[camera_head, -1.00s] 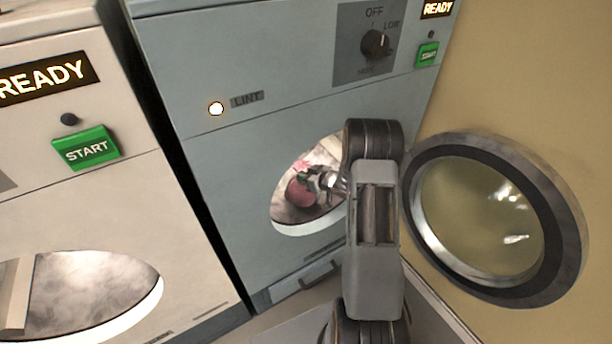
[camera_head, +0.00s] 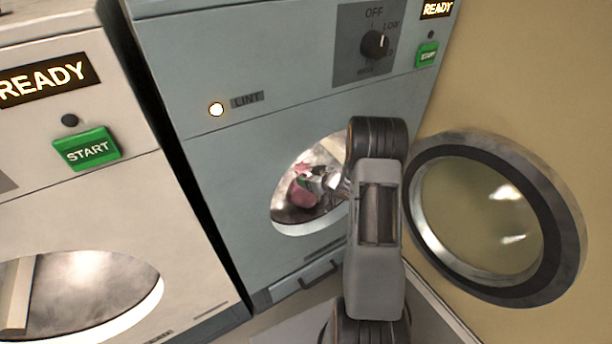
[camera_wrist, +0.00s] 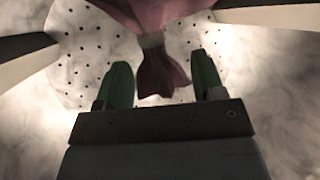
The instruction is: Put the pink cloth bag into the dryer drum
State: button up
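The pink cloth bag (camera_head: 302,192) is inside the drum of the blue-grey dryer (camera_head: 270,140), seen through its round opening. In the wrist view the bag (camera_wrist: 160,12) is at the top, with a pale tie round its neck and a flared tail hanging toward my gripper. My gripper (camera_wrist: 162,75) has its two green-tipped fingers apart, one on each side of the tail, with the tied neck just beyond the tips. I see no finger pressing the cloth. In the head view my gripper (camera_head: 322,182) is inside the drum opening, and my arm hides the opening's right side.
The dryer's round glass door (camera_head: 480,220) stands open at the right, close beside my arm. A cream dryer (camera_head: 190,250) stands at the left. The perforated drum back (camera_wrist: 85,50) and pale drum vanes (camera_wrist: 275,17) surround the gripper.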

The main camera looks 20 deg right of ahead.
jog(key=p+v, duration=0.2)
jog(key=v, duration=1)
jog(key=shift+r, duration=0.25)
jog(key=shift+s+d, duration=0.1)
jog(key=s+d+f+m+g+h, duration=0.3)
jog(key=d+f+g+h, duration=0.1)
jog(key=d+f+h, duration=0.15)
jog(key=s+r+m+g+h+p, duration=0.3)
jog(key=s+r+g+p, duration=0.25)
jog(key=r, duration=0.55)
jog(key=s+a+r+y+p, duration=0.1)
jog(key=a+r+p, duration=0.3)
jog(key=a+r, duration=0.4)
jog(key=s+a+r+n+y+p, duration=0.1)
jog(key=s+a+r+p, duration=0.3)
jog(key=a+r, duration=0.4)
jog(key=s+a+r+y+p, duration=0.1)
jog(key=s+a+r+p, duration=0.2)
jog(key=r, duration=1.1)
jog(key=a+p, duration=0.2)
jog(key=a, duration=0.3)
jog(key=shift+r+n+p, duration=0.3)
jog(key=shift+p, duration=0.05)
